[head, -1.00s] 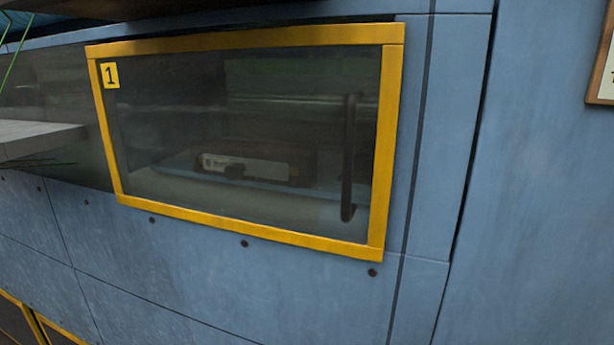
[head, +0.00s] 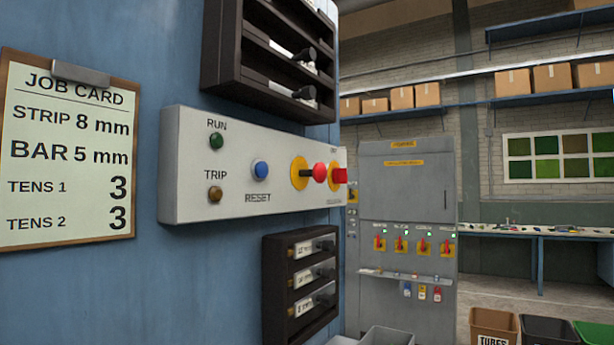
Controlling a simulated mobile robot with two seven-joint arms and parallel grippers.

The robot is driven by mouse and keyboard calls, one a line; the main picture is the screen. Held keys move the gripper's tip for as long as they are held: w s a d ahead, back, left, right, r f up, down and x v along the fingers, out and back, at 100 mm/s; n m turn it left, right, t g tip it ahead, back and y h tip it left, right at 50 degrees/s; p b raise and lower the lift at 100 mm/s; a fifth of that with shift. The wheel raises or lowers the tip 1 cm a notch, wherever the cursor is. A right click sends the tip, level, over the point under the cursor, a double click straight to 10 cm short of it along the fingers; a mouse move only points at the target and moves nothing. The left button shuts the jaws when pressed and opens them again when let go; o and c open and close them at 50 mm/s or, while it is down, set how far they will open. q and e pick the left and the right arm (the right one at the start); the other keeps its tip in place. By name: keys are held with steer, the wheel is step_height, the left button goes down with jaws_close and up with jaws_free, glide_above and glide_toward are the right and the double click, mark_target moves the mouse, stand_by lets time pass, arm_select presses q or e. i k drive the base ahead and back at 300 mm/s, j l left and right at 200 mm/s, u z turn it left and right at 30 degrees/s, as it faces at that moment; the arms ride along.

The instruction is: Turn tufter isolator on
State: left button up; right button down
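A grey cabinet (head: 377,195) stands in the back to the right of the blue machine. It bears a row of several red handles on yellow plates, the leftmost handle (head: 379,244) among them; the labels are too small to read. Small green spots show above the handles. Nearer, a pale control panel (head: 180,180) on the machine has a green RUN lamp (head: 216,141), an amber TRIP lamp (head: 215,194), a blue RESET button (head: 260,170) and red knobs on yellow plates, one being a red knob (head: 319,172). Neither of my grippers is in view.
A job card (head: 65,160) hangs on the blue machine. Dark racks sit above and below the panel, the lower rack (head: 275,290) among them. Coloured tags hang under the cabinet shelf (head: 400,275). Bins, such as a brown bin (head: 495,322), stand at lower right. Grey floor lies behind them.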

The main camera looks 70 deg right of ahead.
mark_target(339, 175)
steer(key=z, duration=1.95)
steer(key=l+u, duration=0.3)
steer(key=k+l+u, duration=0.1)
steer(key=l+u, duration=0.15)
